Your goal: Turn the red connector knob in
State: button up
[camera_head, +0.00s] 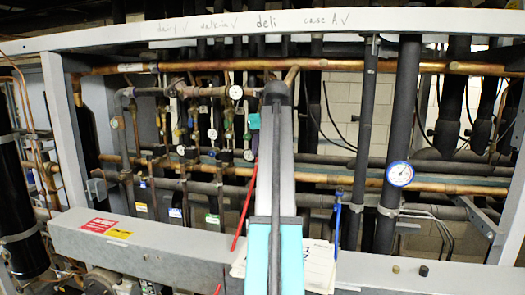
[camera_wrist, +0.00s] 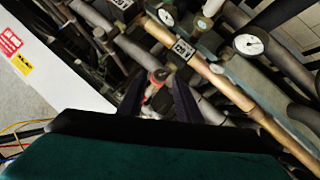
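The red connector knob (camera_wrist: 156,88) shows in the wrist view as a small red part with a pale piece below it, near the picture's middle. My gripper (camera_wrist: 156,98) shows two dark fingers, one left and one right of the knob, with gaps on both sides. The fingers are apart and the gripper looks open. I cannot tell how deep the knob lies between the fingers. In the head view my arm stands upright in the middle and hides the knob and the fingertips.
A copper pipe (camera_wrist: 205,65) and a white gauge (camera_wrist: 248,44) lie beyond the fingers. In the head view, a blue-rimmed gauge (camera_head: 399,174) is at the right. A grey beam (camera_head: 160,250) with red and yellow labels crosses the front. Pipes crowd the rack around my arm.

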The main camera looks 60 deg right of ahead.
jog(key=shift+x, duration=0.9)
jog(key=shift+s+d+r+n+t+y, duration=0.1)
jog(key=shift+n+t+y, duration=0.25)
jog(key=shift+n, duration=0.6)
jog(key=shift+s+d+f+n+t+y, duration=0.1)
jog(key=shift+n+y, duration=0.5)
jog(key=shift+n, duration=0.3)
jog(key=shift+d+r+n+t+y, duration=0.2)
jog(key=shift+n+y, duration=0.25)
jog(key=shift+n, duration=0.5)
jog(key=shift+a+f, duration=0.1)
grip_shut()
